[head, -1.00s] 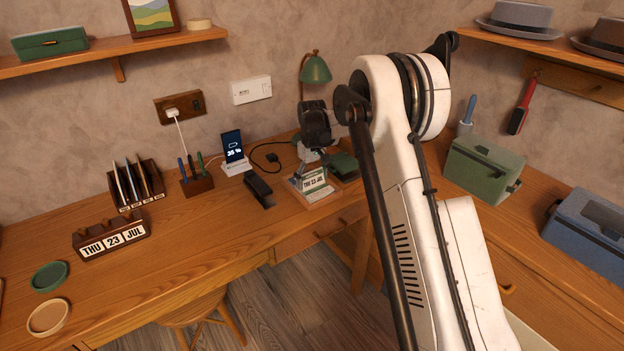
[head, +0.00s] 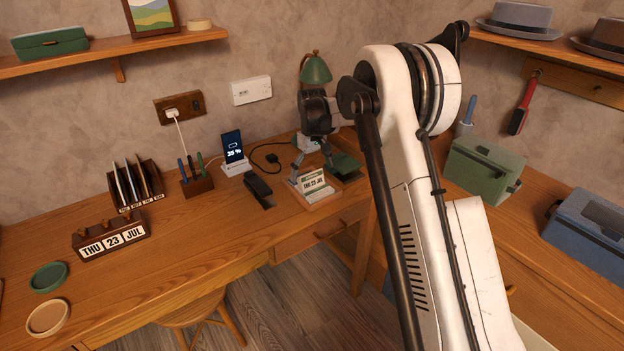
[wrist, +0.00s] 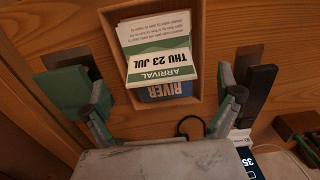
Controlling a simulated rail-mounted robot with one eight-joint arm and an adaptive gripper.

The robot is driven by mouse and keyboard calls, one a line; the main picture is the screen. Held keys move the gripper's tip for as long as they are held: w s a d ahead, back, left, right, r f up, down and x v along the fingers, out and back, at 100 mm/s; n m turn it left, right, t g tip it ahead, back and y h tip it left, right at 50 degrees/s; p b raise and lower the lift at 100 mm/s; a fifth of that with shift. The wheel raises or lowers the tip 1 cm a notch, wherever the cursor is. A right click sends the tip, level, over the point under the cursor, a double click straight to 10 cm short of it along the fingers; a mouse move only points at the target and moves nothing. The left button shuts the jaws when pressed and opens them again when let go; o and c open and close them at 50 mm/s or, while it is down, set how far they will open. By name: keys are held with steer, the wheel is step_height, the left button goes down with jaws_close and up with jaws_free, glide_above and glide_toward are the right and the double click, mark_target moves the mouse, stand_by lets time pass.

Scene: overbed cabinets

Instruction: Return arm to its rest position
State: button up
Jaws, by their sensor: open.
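The tray also shows in the wrist view (wrist: 199,40). In it lies a white and green card (wrist: 160,62) reading "ARRIVAL THU 23 JUL", with a blue card (wrist: 165,91) reading "RIVER" partly under it. The card also shows in the head view (head: 311,182).
A black object (head: 259,190), a phone on a stand (head: 233,148) and a pen holder (head: 197,186) stand left of the tray. A green lamp (head: 315,70) is behind my gripper. A green box (head: 484,168) stands on the right-hand desk.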

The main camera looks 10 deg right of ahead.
step_height(320, 180, up, 8)
steer(key=s+r+m+t, duration=0.1)
steer(key=s+r+t, duration=0.1)
steer(key=s+r, duration=0.75)
steer(key=s+r+m+t, duration=0.1)
steer(key=s+r, duration=0.5)
steer(key=s, duration=0.6)
steer(key=s+f+m+t, duration=0.1)
steer(key=s+f+t, duration=0.1)
steer(key=s, duration=1)
steer(key=s+f+m+t, duration=0.1)
steer(key=s+f, duration=0.3)
steer(key=s, duration=0.9)
steer(key=shift+t, duration=0.6)
steer(key=shift+a, duration=0.1)
